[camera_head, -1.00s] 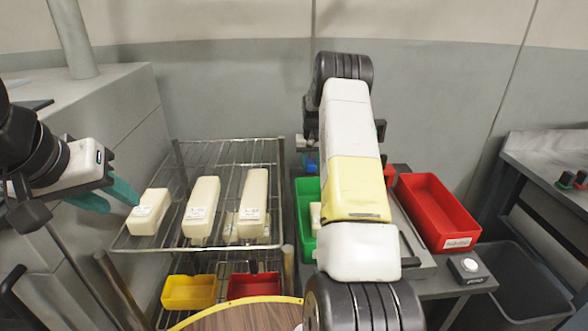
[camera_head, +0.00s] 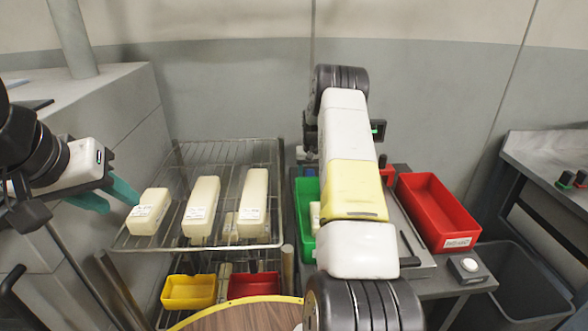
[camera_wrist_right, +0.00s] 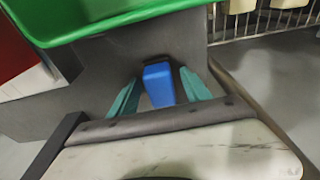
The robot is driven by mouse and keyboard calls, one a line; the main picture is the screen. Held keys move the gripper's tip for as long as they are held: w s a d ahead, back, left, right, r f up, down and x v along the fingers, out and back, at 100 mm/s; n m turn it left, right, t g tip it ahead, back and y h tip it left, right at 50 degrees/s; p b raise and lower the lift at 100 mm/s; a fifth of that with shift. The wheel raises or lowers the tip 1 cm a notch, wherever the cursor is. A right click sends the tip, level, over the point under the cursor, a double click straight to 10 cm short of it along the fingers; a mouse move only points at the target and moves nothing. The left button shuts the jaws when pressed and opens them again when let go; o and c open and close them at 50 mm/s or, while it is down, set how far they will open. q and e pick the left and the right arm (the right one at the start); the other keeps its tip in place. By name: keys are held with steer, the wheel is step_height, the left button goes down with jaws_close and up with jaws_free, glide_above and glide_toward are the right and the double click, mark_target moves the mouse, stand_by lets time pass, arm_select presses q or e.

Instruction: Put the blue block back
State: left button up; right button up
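The blue block (camera_wrist_right: 158,83) shows in the right wrist view, between the two teal fingers of my right gripper (camera_wrist_right: 159,78). A narrow gap shows on each side of the block, so the gripper looks open around it. In the head view my right arm hides the right gripper and most of the area around the block. My left gripper (camera_head: 108,192) is open and empty at the left, with its teal fingers apart, near the leftmost cream block on the wire rack.
A wire rack (camera_head: 228,243) holds several cream blocks (camera_head: 200,207). Below it are a yellow bin (camera_head: 188,291) and a red bin (camera_head: 254,285). A green bin (camera_head: 306,220) sits beside my right arm, with a larger red bin (camera_head: 437,212) to the right.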

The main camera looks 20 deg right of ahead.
step_height(320, 180, up, 12)
steer(key=s, duration=0.2)
step_height(320, 180, up, 10)
steer(key=f, duration=0.1)
glide_above(311, 175)
steer(key=s+a, duration=0.5)
steer(key=s+a+r+n+t+y, duration=0.1)
steer(key=s+a+r+t, duration=0.1)
steer(key=s+a+r, duration=0.6)
steer(key=s+a+r+n+t, duration=0.1)
steer(key=s+a, duration=0.3)
steer(key=s, duration=0.9)
steer(key=s+a+r+n+t+y, duration=0.1)
steer(key=s+a, duration=0.3)
steer(key=s, duration=0.9)
steer(key=shift+s+r+y, duration=0.2)
steer(key=shift+r+y, duration=0.1)
steer(key=shift+r, duration=0.2)
